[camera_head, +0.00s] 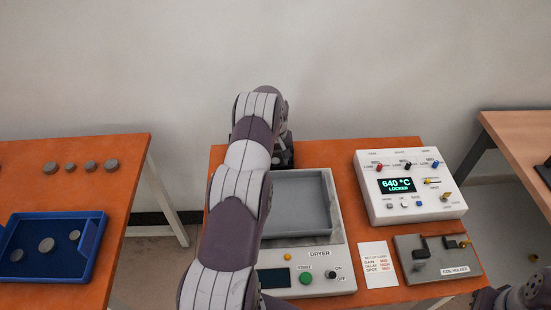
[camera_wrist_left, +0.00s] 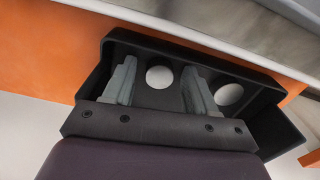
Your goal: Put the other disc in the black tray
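My left gripper (camera_wrist_left: 160,78) is over the black tray (camera_wrist_left: 285,130), fingers spread apart and holding nothing. One pale round disc (camera_wrist_left: 160,77) lies in the tray, seen between the fingers. A second pale disc (camera_wrist_left: 229,93) lies in the tray to the right of the right-hand finger. In the head view my left arm reaches to the back of the middle table, where a dark shape (camera_head: 284,155), likely the tray, is mostly hidden by the arm. A dark part with brass colour shows at the lower right corner, perhaps my right arm; its fingers cannot be made out.
The dryer (camera_head: 335,235) with its open grey basin stands beside my left arm. The white heater unit (camera_head: 408,188) reads 640 °C LOCKED. The coil holder (camera_head: 440,268) is at front right. On the left table are a blue tray (camera_head: 85,250) with several discs and more loose discs (camera_head: 90,166).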

